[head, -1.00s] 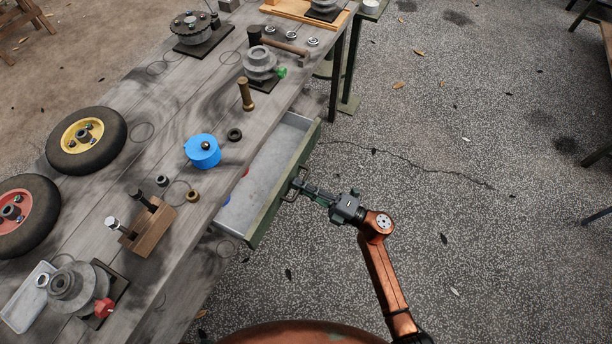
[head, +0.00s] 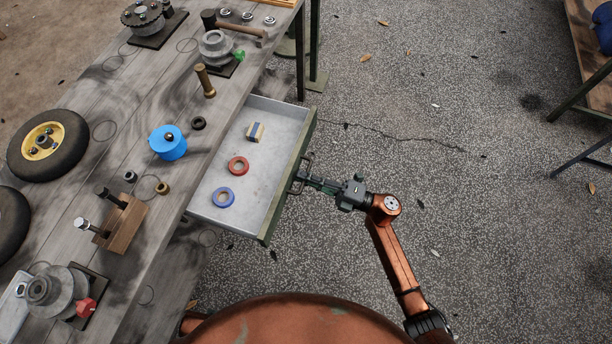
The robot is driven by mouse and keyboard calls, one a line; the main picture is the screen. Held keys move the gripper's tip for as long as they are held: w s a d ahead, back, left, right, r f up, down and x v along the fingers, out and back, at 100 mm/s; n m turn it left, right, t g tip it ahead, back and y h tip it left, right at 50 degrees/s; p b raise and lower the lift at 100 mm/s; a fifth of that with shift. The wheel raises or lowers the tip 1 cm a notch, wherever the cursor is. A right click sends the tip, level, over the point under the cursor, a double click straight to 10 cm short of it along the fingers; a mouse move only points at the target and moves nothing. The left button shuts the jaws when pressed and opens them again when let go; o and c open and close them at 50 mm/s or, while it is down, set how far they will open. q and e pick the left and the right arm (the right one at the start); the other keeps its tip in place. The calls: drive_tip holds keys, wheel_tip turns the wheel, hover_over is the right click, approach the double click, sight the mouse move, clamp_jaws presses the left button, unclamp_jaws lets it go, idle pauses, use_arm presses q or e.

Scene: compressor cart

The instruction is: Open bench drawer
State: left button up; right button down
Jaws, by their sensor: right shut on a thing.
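The bench drawer (head: 222,172) is pulled well out from under the grey wooden bench top. Its green front (head: 290,180) faces right. Inside lie a red ring (head: 238,166), a blue ring (head: 223,197) and a small striped block (head: 256,132). My right gripper (head: 303,178) is shut on the drawer handle (head: 304,172) at the middle of the front, and its fingers partly hide the handle. My left gripper is not in view.
On the bench (head: 100,130) stand a blue round part (head: 168,143), a brass bolt (head: 205,81), a wooden block with bolts (head: 119,222), a yellow-hubbed wheel (head: 45,147) and a hammer (head: 236,29). The speckled floor right of the drawer is clear.

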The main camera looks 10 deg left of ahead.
drive_tip(key=shift+f, duration=0.1)
drive_tip(key=c, duration=2.3)
unclamp_jaws()
drive_tip(key=shift+c, duration=0.2)
drive_tip(key=v, duration=1.2)
